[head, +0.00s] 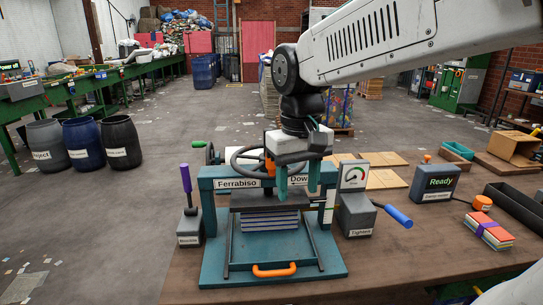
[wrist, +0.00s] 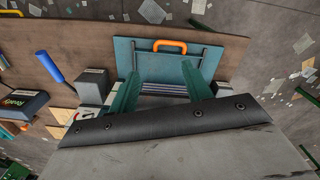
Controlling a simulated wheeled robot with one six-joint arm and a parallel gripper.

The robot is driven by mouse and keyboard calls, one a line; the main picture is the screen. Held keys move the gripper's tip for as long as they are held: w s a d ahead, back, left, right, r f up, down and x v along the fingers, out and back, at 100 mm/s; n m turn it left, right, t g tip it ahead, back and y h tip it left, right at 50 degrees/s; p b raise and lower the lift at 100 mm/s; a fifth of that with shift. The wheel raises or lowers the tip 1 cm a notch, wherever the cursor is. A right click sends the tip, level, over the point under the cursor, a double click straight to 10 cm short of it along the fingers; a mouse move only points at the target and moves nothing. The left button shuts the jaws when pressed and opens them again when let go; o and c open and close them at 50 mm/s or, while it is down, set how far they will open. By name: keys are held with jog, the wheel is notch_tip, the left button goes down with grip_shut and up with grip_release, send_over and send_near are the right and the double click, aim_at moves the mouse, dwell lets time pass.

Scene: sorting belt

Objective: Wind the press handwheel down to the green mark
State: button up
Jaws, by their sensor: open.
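The teal press (head: 222,200) stands on the bench, with a "Ferrabiso" sign and a partly covered "Dow…" sign on its top beam. The dark handwheel (head: 236,161) sits on top; its right part is hidden behind my gripper. An orange part shows by the wheel. My gripper (head: 298,190) is open, its two teal fingers pointing down in front of the beam's right side; I cannot tell whether they touch the wheel. A stack of blue and pale layers (head: 270,221) lies under the dark plate. In the wrist view the fingers (wrist: 161,92) stand apart; the wheel is hidden there. I cannot clearly make out the green mark.
A purple-handled lever (head: 186,182) stands left of the press. A gauge box (head: 354,175) and a blue-handled lever (head: 397,215) are on the right. Further right are a "Ready" display (head: 437,184) and a banded stack (head: 489,233). An orange handle (head: 274,270) is in front.

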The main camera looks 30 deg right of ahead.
notch_tip(320, 180, up, 4)
jog(key=m, duration=0.1)
send_over(272, 171)
jog(key=s, duration=0.2)
jog(key=shift+m, duration=0.3)
jog(key=w+r, duration=0.3)
jog(key=shift+d, duration=0.2)
notch_tip(272, 171, down, 8)
jog(key=shift+r, duration=0.25)
grip_shut()
